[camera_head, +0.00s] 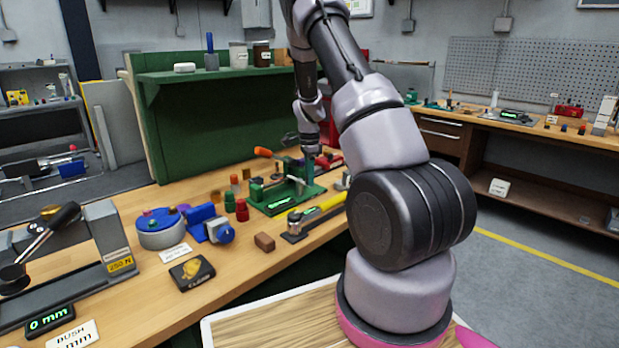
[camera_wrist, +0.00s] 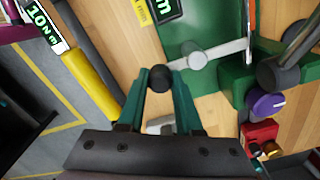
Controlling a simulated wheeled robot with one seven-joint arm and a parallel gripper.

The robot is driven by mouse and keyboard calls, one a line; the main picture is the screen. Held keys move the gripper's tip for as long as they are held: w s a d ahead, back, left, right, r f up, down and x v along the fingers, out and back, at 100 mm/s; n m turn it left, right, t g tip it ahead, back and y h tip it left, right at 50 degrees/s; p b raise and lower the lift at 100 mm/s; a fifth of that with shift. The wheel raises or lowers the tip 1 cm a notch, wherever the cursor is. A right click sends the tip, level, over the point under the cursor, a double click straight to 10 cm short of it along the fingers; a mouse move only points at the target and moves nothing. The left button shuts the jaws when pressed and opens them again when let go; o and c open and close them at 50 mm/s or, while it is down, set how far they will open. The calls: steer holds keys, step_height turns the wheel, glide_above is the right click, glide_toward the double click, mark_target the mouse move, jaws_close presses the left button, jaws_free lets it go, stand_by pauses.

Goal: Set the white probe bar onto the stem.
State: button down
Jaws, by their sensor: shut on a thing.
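My gripper (camera_wrist: 160,76) has its two green fingers closed on a round black knob in the wrist view. The white probe bar (camera_wrist: 222,51) runs from this knob to the right, with a pale round hub (camera_wrist: 197,60) on it. The bar lies across the view above the green fixture plate (camera_wrist: 188,30). No stem can be made out; the hub may cover it, and I cannot tell whether they touch. In the head view my gripper (camera_head: 309,152) is over the back of the green fixture (camera_head: 272,205), and the bar is too small to make out.
Beside the fixture is a torque wrench with a yellow grip (camera_wrist: 88,80). A purple knob (camera_wrist: 267,104) and a red block (camera_wrist: 260,134) stand to the right in the wrist view. A blue vise (camera_head: 208,224) and a brown block (camera_head: 264,242) stand on the bench in the head view.

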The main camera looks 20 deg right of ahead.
steer(key=c, duration=0.6)
jaws_free()
step_height(320, 180, up, 11)
steer(key=shift+f, duration=0.1)
steer(key=s+a+r+n+t+y, duration=0.1)
steer(key=s+a+r+n+t, duration=0.2)
steer(key=s+r, duration=0.45)
steer(key=s+a+r+n+t+y, duration=0.1)
steer(key=s+a+r+n, duration=0.35)
steer(key=r, duration=0.65)
steer(key=s+a+r+n+t, duration=0.1)
steer(key=s+a+n, duration=0.1)
steer(key=s, duration=0.4)
steer(key=s+a+r+n+t, duration=0.1)
steer(key=s+a+r+n, duration=0.1)
steer(key=s, duration=0.5)
steer(key=s+a+r+n+t, duration=0.1)
steer(key=s+a+r+n, duration=0.1)
steer(key=s, duration=0.5)
steer(key=shift+a+n, duration=0.65)
steer(key=shift+n, duration=0.2)
